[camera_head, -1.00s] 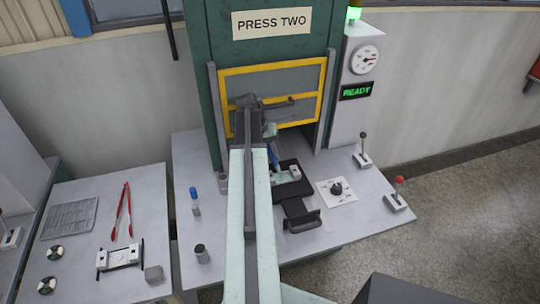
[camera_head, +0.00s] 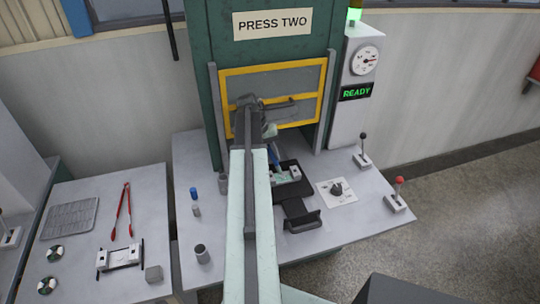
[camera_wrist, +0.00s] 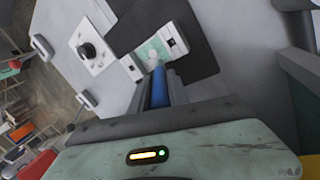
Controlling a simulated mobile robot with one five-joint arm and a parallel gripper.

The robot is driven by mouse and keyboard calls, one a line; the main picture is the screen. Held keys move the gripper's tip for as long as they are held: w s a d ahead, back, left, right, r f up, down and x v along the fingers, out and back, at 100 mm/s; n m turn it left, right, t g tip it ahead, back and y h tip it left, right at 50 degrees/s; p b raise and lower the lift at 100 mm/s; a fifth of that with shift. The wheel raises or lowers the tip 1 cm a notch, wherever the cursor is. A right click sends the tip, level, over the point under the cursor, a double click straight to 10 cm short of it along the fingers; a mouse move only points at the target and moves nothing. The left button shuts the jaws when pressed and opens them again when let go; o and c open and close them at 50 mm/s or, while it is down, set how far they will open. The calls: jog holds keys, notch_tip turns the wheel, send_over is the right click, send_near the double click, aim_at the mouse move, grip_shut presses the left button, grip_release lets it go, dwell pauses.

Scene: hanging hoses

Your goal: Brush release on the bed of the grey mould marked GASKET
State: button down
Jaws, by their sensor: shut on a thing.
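A grey mould (camera_head: 294,172) with a pale green bed sits on a dark plate (camera_head: 305,190) at the mouth of the press. It also shows in the wrist view (camera_wrist: 173,38); no GASKET lettering is readable. My gripper (camera_head: 272,146), partly hidden by my arm in the head view, is shut on a blue-handled brush (camera_wrist: 159,88). The brush points down at the mould, and its pale tip (camera_wrist: 153,63) is over or on the green bed. I cannot tell whether it touches. My arm hides the mould's left part in the head view.
The green press marked PRESS TWO has a yellow-framed guard (camera_head: 300,88) above the mould. A dial plate (camera_head: 336,190) and two levers stand right. A blue-topped item (camera_head: 194,193) and grey cup (camera_head: 202,254) stand left. Red tongs (camera_head: 121,212) lie on the left table.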

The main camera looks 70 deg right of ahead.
jog(key=shift+s, duration=0.15)
jog(key=shift+w+a+f, duration=0.15)
jog(key=shift+w+a, duration=0.4)
jog(key=shift+w, duration=0.1)
jog(key=shift+s, duration=0.1)
jog(key=shift+s+d, duration=0.55)
